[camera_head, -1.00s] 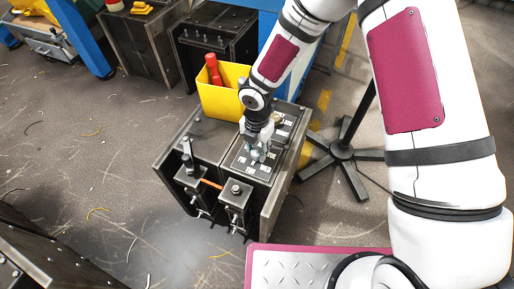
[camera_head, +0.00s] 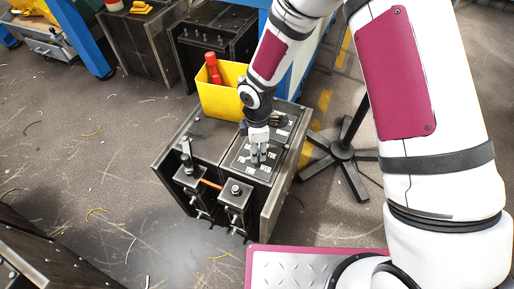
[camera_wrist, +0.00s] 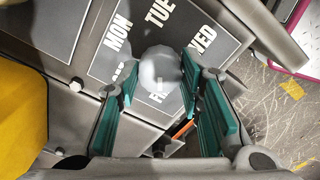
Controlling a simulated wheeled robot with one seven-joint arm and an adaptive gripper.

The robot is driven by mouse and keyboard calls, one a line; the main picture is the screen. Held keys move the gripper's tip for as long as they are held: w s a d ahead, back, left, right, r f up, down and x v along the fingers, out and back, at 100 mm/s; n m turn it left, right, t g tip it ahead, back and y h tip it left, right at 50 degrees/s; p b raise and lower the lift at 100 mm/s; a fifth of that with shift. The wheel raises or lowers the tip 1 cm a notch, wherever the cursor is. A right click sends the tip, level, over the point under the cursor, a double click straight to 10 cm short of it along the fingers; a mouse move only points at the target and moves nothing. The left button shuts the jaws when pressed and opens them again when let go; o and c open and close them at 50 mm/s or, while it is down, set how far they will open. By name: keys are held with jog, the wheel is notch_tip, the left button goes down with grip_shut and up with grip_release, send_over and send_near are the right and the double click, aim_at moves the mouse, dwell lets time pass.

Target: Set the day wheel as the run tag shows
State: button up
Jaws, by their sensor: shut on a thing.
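The day wheel (camera_wrist: 160,68) shows in the wrist view as a rounded grey knob over a dark plate (camera_wrist: 112,72) with white day labels. MON, TUE and WED are readable around it; other labels are partly covered. My gripper (camera_wrist: 163,82) has its green-padded fingers on both sides of the knob, shut on it. In the head view my gripper (camera_head: 258,156) points down at the labelled panel on top of the dark metal cabinet (camera_head: 208,140), and hides the wheel there. I cannot make out a run tag in either view.
A yellow bin (camera_head: 220,98) with a red-handled thing (camera_head: 212,66) stands at the cabinet's back. Black blocks with upright levers (camera_head: 187,158) are at its front, with an orange strip between them. A black stand foot (camera_head: 343,152) is on the right.

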jog(key=m, duration=0.6)
jog(key=shift+m+b, duration=0.3)
jog(key=m, duration=0.5)
jog(key=shift+m, duration=0.4)
jog(key=o, duration=1.2)
jog(key=shift+c, duration=0.2)
notch_tip(320, 180, up, 12)
